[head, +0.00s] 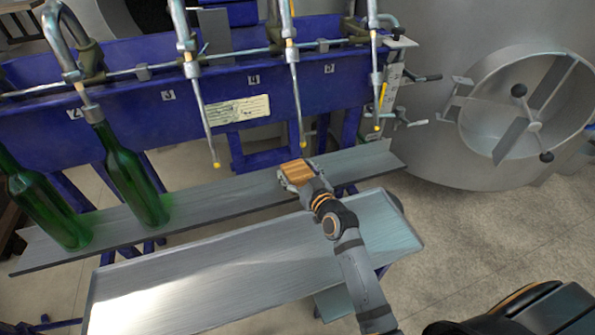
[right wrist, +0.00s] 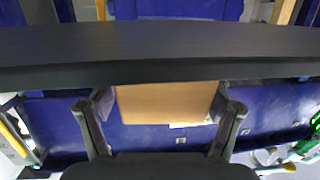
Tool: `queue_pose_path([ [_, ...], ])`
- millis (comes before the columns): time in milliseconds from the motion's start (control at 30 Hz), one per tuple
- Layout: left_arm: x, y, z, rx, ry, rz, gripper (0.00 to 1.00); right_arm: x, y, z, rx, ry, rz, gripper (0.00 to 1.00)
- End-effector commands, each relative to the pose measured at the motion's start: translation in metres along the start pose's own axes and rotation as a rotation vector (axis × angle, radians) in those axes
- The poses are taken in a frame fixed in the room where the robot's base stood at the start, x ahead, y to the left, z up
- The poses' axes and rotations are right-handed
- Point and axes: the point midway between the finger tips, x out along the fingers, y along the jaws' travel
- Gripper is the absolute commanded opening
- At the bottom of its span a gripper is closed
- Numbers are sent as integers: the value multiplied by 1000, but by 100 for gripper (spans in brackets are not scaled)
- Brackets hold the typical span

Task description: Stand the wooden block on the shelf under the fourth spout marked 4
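The wooden block (head: 299,169) is light brown and sits between the fingers of my right gripper (head: 296,178). In the right wrist view the block (right wrist: 166,103) fills the space between the two fingers (right wrist: 162,106), which close on its sides. It is at the grey shelf (head: 225,197), toward the right end. The yellow-tipped spout (head: 295,80), just right of the label 4 (head: 254,80), hangs above and close to the block. I cannot tell whether the block's underside touches the shelf. My left gripper is not in view.
Two green bottles (head: 134,178) stand on the shelf's left part. Other spouts hang left (head: 202,110) and right (head: 376,85). A grey tray (head: 250,262) lies in front of the shelf. A round steel tank (head: 445,130) stands at the right.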

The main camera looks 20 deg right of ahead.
Motion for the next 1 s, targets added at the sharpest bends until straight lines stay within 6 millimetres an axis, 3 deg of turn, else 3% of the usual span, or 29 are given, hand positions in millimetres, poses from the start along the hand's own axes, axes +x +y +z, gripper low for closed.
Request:
queue_pose_path([
  [467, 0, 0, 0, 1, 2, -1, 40, -8, 0, 1, -1, -1, 1, 92],
  [800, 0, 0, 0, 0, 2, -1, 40, -86, 0, 1, -2, -2, 0, 92],
  [1000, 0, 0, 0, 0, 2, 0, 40, -115, 0, 0, -2, 0, 0, 92],
])
